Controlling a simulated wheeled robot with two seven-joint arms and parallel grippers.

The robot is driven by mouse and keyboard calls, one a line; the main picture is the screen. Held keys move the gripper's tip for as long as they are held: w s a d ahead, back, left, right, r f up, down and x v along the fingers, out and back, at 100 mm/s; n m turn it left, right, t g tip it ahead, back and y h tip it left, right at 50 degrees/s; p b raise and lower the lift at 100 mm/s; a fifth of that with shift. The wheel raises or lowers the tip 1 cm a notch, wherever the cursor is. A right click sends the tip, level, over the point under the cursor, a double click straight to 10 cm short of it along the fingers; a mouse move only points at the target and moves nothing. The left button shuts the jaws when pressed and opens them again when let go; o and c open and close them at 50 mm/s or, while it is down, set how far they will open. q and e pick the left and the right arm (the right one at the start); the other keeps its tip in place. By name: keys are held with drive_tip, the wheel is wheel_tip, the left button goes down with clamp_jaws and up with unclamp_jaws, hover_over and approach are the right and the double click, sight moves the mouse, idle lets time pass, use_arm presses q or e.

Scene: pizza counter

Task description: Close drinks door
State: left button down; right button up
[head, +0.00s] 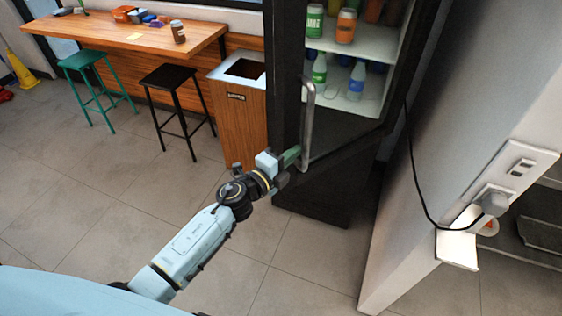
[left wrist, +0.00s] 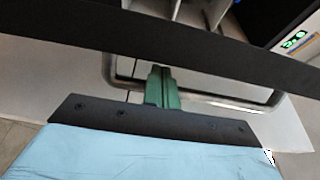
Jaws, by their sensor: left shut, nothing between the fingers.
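The drinks cooler stands at the top middle of the head view, with bottles and cans on white shelves (head: 372,43). Its dark door frame (head: 286,70) carries a vertical metal handle (head: 308,122). I cannot tell how far the door stands open. My left gripper (head: 291,156) is shut and empty, its green fingers beside the handle's lower end. In the left wrist view the closed fingers (left wrist: 162,88) overlap the handle bar (left wrist: 225,103); I cannot tell whether they touch it. My right gripper is not in view.
A wooden bin (head: 240,107) stands just left of the cooler. A black stool (head: 171,78), a green stool (head: 84,61) and a wooden counter (head: 105,34) are farther left. A white wall (head: 425,165) with a socket and cable is on the right. The tiled floor (head: 75,185) has free room.

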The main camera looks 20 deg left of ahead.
use_arm(q)
drive_tip(key=shift+w+d, duration=0.15)
drive_tip(key=shift+w, duration=0.25)
drive_tip(key=shift+w, duration=0.1)
